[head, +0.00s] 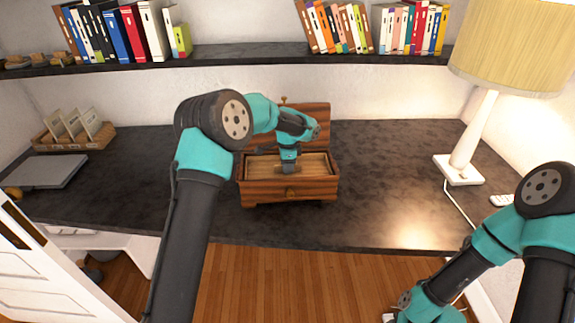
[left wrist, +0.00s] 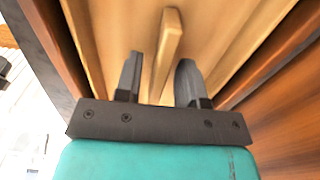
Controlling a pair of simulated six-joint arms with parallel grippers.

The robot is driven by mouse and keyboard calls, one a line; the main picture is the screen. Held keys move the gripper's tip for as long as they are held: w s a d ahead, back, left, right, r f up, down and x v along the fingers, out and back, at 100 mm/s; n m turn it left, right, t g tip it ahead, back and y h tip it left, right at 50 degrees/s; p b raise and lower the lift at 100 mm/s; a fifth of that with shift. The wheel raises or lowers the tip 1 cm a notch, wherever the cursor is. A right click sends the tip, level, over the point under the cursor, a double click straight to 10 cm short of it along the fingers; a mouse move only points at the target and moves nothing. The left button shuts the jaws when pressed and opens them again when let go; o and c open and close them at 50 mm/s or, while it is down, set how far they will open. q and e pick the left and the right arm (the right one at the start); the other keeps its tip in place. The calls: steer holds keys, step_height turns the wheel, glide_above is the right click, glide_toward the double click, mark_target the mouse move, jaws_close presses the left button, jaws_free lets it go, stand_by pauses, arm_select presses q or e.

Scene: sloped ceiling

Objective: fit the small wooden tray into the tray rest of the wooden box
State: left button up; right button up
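The wooden box (head: 288,188) stands on the dark desk with its lid (head: 315,113) raised at the back. The small light-wood tray (head: 262,167) lies inside the box opening, between its walls. In the left wrist view the tray (left wrist: 215,40) has a raised wooden bar (left wrist: 170,40). My left gripper (head: 289,168) points down into the box. In the left wrist view its two fingers (left wrist: 158,78) stand open on either side of the bar, with visible gaps. My right arm is low at the right; its gripper's fingers cannot be made out.
A lamp (head: 465,145) stands on the right of the desk (head: 385,180). A grey laptop-like slab (head: 48,171) and a wooden file rack (head: 75,133) are at the left. A bookshelf (head: 240,57) runs above. The desk beside the box is clear.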

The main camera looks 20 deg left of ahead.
arm_select(q)
steer(key=shift+r, duration=0.15)
step_height(320, 180, up, 12)
stand_by(0.7)
stand_by(0.4)
